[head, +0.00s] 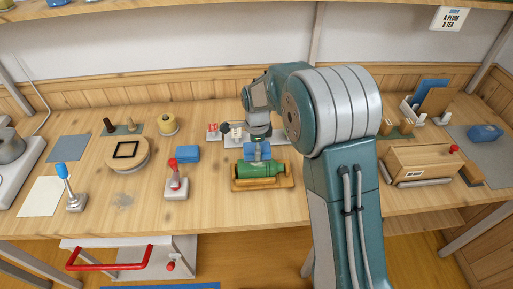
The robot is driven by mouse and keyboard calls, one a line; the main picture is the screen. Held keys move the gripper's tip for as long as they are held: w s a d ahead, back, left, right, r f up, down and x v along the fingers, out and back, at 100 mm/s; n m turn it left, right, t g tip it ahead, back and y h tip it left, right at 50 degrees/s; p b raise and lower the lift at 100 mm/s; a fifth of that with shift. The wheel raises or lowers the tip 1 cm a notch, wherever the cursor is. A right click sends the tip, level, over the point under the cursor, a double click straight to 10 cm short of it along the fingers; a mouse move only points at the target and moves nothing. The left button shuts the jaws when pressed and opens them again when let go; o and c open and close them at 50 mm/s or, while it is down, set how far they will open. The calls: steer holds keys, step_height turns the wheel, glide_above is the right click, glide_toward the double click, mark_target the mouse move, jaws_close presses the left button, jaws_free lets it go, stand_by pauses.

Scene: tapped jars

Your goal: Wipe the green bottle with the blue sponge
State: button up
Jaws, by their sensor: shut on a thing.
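The green bottle (260,170) lies on its side in a wooden cradle (264,186) near the middle of the bench. My gripper (258,143) points down just behind and above the bottle. It is shut on the blue sponge (257,152), which shows beneath it. The sponge's lower edge meets the bottle's upper edge in the picture. I cannot tell whether they touch. The fingers are small and partly hidden by my arm.
A blue block (187,153) and a red-topped lever (174,180) stand left of the cradle. A round wooden stand (127,155) is farther left. A wooden box (424,163) is at right. Small items (213,132) sit behind the gripper. Bare bench lies left of the lever.

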steer(key=shift+s, duration=0.1)
steer(key=shift+s+d, duration=0.1)
steer(key=shift+s, duration=2.7)
steer(key=shift+w, duration=2.9)
steer(key=shift+r, duration=3.5)
